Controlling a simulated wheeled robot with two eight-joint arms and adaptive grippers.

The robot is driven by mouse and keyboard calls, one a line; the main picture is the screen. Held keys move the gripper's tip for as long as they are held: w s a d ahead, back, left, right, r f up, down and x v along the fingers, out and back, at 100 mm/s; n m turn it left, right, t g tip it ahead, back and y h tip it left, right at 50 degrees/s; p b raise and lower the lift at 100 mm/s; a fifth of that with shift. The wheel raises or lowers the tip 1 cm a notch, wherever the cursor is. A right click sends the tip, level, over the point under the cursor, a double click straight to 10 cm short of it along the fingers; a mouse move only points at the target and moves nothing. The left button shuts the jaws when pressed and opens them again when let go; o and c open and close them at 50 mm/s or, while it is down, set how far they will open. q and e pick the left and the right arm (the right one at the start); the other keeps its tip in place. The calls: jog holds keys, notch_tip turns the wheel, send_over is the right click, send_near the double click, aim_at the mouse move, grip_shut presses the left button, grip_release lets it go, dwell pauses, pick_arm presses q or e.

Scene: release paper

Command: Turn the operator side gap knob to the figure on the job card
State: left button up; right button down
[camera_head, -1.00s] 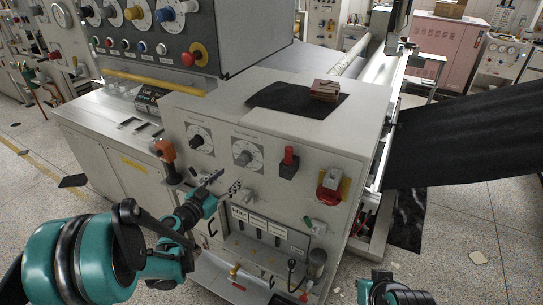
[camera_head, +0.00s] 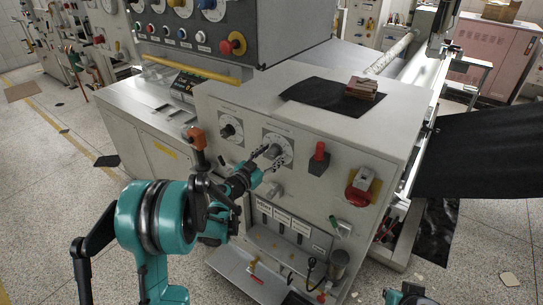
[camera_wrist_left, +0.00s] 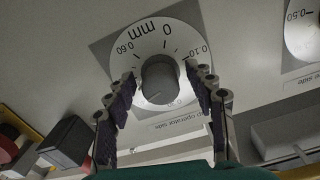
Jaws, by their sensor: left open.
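The operator side gap knob (camera_wrist_left: 160,78) is a grey round knob on a white dial marked in mm. Its dial (camera_head: 285,142) is the right one of two on the grey machine front, partly hidden by my left gripper (camera_head: 270,158). In the wrist view my left gripper (camera_wrist_left: 167,80) is open, with one finger on each side of the knob. I cannot tell whether the fingers touch it. My right gripper (camera_head: 408,296) is cut off at the bottom edge. I cannot identify the job card.
A second gap dial (camera_head: 230,130) is left of this one. An orange-topped handle (camera_head: 196,138), a red-topped lever (camera_head: 319,158) and a red-and-yellow switch (camera_head: 361,184) stick out nearby. A brown block (camera_head: 361,88) lies on a black sheet (camera_head: 318,95) on top.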

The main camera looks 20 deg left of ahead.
pick_arm(q)
jog(key=c, duration=1.2)
jog(key=shift+o, duration=0.2)
jog(key=n+b, duration=0.1)
jog(key=n, duration=0.2)
jog(key=shift+n, duration=0.4)
jog(key=n, duration=0.3)
jog(key=shift+n, duration=0.4)
jog(key=n+b, duration=0.1)
jog(key=n, duration=0.2)
jog(key=shift+d, duration=0.1)
jog(key=shift+r+n, duration=0.1)
jog(key=shift+n, duration=1.8)
